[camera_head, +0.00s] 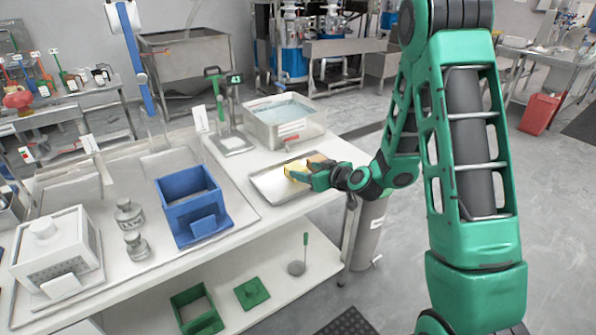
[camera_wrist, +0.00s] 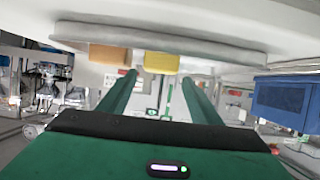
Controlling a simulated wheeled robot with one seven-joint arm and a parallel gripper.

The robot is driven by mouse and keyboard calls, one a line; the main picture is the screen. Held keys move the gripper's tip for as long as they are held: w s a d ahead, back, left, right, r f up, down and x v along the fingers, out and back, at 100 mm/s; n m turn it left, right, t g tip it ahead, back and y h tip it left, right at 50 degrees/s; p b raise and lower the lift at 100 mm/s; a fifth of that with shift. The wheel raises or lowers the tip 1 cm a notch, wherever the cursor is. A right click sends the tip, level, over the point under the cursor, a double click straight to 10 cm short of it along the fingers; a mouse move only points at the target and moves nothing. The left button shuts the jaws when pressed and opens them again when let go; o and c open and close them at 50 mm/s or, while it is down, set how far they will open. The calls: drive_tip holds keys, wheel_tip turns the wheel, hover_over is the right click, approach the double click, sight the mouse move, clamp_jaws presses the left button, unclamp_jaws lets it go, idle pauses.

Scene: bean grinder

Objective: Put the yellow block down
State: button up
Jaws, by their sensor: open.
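The yellow block (camera_head: 293,170) rests on the shallow metal tray (camera_head: 268,196) on the white table. It also shows in the wrist view (camera_wrist: 160,62), where the picture looks upside down. My gripper (camera_head: 304,177) is low over the tray's right part, close to the yellow block. In the wrist view its two green fingers are apart, with the block between or just beyond their tips. A gap shows on each side of the block. The lower part of the block is partly hidden by my gripper in the head view.
A brown block (camera_head: 316,158) is on the tray beside the yellow one, also in the wrist view (camera_wrist: 108,55). A metal basin (camera_head: 284,121) stands behind the tray. A blue box (camera_head: 192,205) stands to the left. The tray's left part is bare.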

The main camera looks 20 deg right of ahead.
drive_tip(key=v, duration=0.4)
drive_tip(key=shift+s+d+r, duration=0.15)
drive_tip(key=shift+s, duration=0.2)
drive_tip(key=shift+s+r, duration=0.1)
drive_tip(key=shift+s, duration=0.05)
drive_tip(key=s+d+r+m+g+h, duration=0.1)
drive_tip(key=s+d+r+m+g, duration=0.2)
drive_tip(key=s, duration=1)
drive_tip(key=s+d+r+m+g+h, duration=0.1)
drive_tip(key=s+d+g, duration=0.4)
drive_tip(key=s, duration=0.8)
drive_tip(key=s+d+r+m+g+h, duration=0.2)
drive_tip(key=s+d+r+m+g, duration=0.2)
drive_tip(key=s, duration=0.9)
drive_tip(key=shift+s+d+r+m+g, duration=0.3)
drive_tip(key=shift+d+m+g, duration=0.2)
drive_tip(key=shift+d+m, duration=0.4)
